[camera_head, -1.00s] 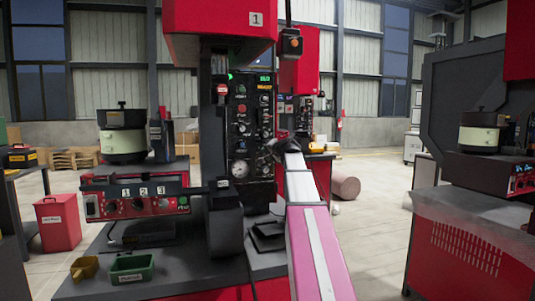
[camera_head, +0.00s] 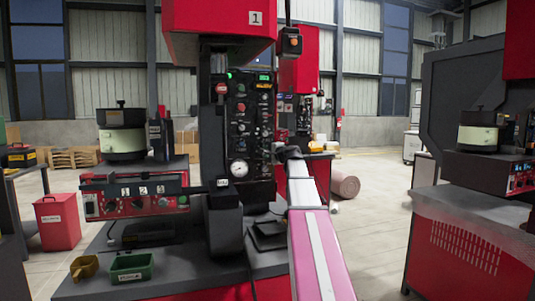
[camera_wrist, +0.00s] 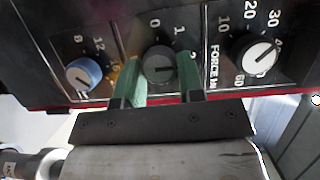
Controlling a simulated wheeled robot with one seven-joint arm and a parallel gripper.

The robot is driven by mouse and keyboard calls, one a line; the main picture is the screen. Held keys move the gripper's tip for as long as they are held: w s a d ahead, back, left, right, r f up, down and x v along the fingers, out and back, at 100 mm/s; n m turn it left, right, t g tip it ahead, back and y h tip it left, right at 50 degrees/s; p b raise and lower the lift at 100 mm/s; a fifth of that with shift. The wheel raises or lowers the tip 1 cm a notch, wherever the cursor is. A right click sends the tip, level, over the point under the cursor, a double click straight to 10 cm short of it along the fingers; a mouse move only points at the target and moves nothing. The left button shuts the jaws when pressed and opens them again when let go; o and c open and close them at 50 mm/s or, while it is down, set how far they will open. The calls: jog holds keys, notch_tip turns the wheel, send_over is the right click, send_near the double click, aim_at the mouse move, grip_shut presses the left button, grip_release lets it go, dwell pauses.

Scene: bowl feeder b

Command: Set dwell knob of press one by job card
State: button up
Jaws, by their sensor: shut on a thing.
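Press one (camera_head: 218,20), red with a "1" plate, stands at centre left in the head view. Its black control panel (camera_head: 240,120) carries a lit display, several knobs and a round gauge. In the wrist view, my gripper (camera_wrist: 161,72) has its green fingers on either side of a dark knob (camera_wrist: 158,66), shut on it. The knob's scale shows "0" and "1." above it; its name is not readable. A blue knob (camera_wrist: 83,75) is to the left and a white force knob (camera_wrist: 254,56) to the right. In the head view my fingertips are too small to tell.
A feeder unit (camera_head: 135,192) with a bowl (camera_head: 122,135) stands left of the panel. Yellow (camera_head: 84,267) and green (camera_head: 131,267) bins sit on the bench (camera_head: 95,290). Another red machine (camera_head: 450,225) stands at right.

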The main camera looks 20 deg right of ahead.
dwell(0.4)
jog(key=o, duration=0.9)
jog(key=v, duration=1.1)
jog(key=shift+a+f, duration=0.1)
